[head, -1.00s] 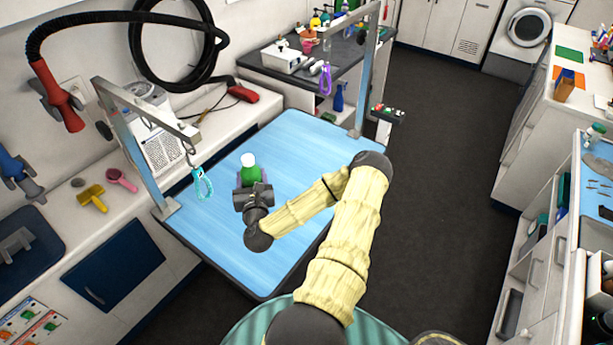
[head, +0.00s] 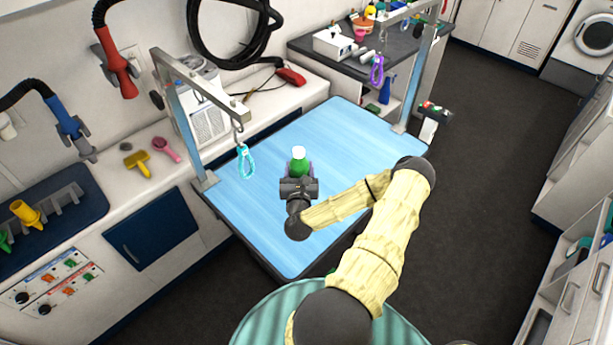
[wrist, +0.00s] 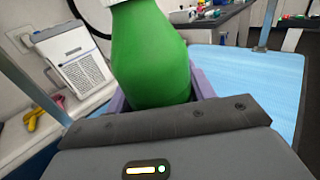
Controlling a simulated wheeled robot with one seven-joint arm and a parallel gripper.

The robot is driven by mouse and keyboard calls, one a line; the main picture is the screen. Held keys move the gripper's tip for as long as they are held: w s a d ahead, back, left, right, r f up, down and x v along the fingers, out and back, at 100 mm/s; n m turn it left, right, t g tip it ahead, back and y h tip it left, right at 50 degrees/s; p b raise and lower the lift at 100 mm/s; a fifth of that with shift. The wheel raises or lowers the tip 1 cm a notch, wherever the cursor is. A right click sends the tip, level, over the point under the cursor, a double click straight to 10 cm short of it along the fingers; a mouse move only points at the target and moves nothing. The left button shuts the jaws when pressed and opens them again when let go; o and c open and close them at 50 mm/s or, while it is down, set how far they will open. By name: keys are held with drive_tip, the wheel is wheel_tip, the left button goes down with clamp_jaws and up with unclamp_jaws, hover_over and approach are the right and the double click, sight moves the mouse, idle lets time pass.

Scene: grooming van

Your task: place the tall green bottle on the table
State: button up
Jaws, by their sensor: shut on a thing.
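The tall green bottle (head: 299,167) has a white cap and stands upright over the blue-topped table (head: 340,125). My gripper (head: 299,180) is shut on it, with a finger on each side. The wrist view shows the green bottle (wrist: 152,60) large and close between the purple fingers of my gripper (wrist: 160,98). The bottle's lower part is hidden behind my gripper, so I cannot tell whether its base touches the table top.
A metal grooming arm with a turquoise loop (head: 246,161) stands at the table's left edge. Another post (head: 412,80) with a purple loop (head: 377,70) stands at the far right corner. The blue table top around the bottle is clear. Dark floor (head: 480,180) lies to the right.

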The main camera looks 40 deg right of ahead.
drive_tip(key=shift+f, duration=1.35)
drive_tip(key=shift+f+p, duration=0.55)
drive_tip(key=shift+f, duration=1.2)
drive_tip(key=shift+f, duration=0.2)
drive_tip(key=o, duration=1.2)
drive_tip(key=shift+r, duration=0.15)
